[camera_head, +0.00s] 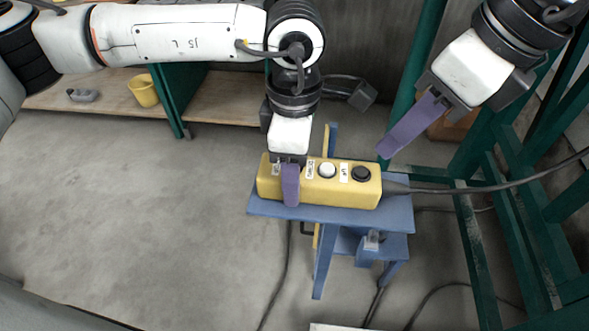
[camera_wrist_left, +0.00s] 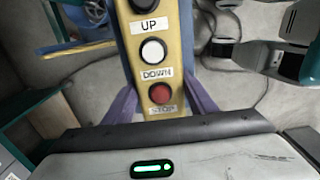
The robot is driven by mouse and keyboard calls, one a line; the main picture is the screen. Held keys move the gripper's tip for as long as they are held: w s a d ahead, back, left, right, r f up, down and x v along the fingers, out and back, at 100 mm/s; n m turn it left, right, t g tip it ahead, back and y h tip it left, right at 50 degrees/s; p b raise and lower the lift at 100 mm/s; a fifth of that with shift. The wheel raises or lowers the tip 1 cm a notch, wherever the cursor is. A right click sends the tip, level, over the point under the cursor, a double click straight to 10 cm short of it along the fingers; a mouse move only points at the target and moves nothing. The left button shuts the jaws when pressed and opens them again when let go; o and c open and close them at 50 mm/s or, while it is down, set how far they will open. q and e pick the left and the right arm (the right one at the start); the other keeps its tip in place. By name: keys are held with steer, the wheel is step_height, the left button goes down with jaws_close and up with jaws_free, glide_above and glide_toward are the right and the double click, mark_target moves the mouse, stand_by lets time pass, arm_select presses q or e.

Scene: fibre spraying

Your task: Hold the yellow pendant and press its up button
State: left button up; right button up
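The yellow pendant (camera_head: 335,190) lies on a blue stand (camera_head: 400,212). In the head view its white down button (camera_head: 327,170) and black up button (camera_head: 361,174) show. The left wrist view shows the pendant (camera_wrist_left: 174,97) with the up button (camera_wrist_left: 146,8), down button (camera_wrist_left: 153,51) and red stop button (camera_wrist_left: 159,93) in line. My left gripper (camera_head: 290,187) is at the pendant's left end, its purple fingers against both long sides near the stop button. My right gripper (camera_head: 390,148) hangs above and right of the up button, apart from it, fingers together and empty.
A cable (camera_head: 470,190) runs right from the pendant. Green steel frames (camera_head: 490,240) stand at the right. A shelf (camera_head: 110,97) with a yellow bucket (camera_head: 143,90) is at the back left. The floor at left is clear.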

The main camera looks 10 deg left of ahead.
jaws_close()
stand_by(1.6)
